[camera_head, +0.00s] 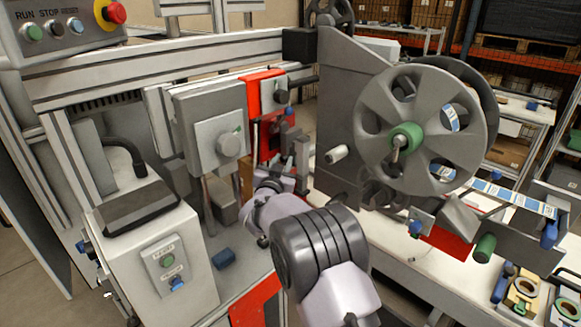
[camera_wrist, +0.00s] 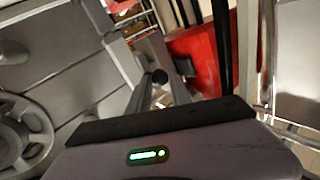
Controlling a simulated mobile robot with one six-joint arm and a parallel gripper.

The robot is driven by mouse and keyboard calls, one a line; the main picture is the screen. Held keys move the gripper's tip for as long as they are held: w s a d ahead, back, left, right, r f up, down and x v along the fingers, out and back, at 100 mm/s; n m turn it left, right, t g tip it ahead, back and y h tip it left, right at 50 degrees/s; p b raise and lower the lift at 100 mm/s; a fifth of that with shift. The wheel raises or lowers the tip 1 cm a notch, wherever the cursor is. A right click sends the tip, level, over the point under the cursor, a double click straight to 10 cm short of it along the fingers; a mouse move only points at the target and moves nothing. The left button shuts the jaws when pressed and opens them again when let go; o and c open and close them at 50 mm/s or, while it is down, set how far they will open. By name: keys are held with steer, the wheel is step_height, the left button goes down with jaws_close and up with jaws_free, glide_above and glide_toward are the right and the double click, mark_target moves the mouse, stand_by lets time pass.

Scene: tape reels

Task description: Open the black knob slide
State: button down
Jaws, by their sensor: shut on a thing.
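The slide with the black knob is on the red-backed unit (camera_head: 265,95) at the middle of the machine in the head view. A small black knob (camera_wrist: 160,76) shows in the wrist view, just beyond my gripper's dark front edge. My gripper (camera_head: 292,148) is at the front of this unit, low beside its red plate. It is shut on the black knob. The fingers are small and partly hidden by grey parts, so the exact contact is hard to see.
A large grey reel (camera_head: 375,110) with a green hub stands to the right. A grey box with a round dial (camera_head: 230,145) hangs close on the left. A control pedestal (camera_head: 160,255) is at lower left. A blue block (camera_head: 224,258) lies on the machine bed.

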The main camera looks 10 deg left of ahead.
steer(key=shift+w+a, duration=0.25)
steer(key=shift+a, duration=0.15)
steer(key=shift+d, duration=0.1)
steer(key=c, duration=1.2)
jaws_free()
steer(key=s, duration=0.5)
steer(key=s+a+p, duration=0.1)
steer(key=s, duration=0.5)
steer(key=s+p, duration=0.1)
steer(key=s, duration=0.5)
steer(key=shift+s+a, duration=0.15)
steer(key=shift+s, duration=0.1)
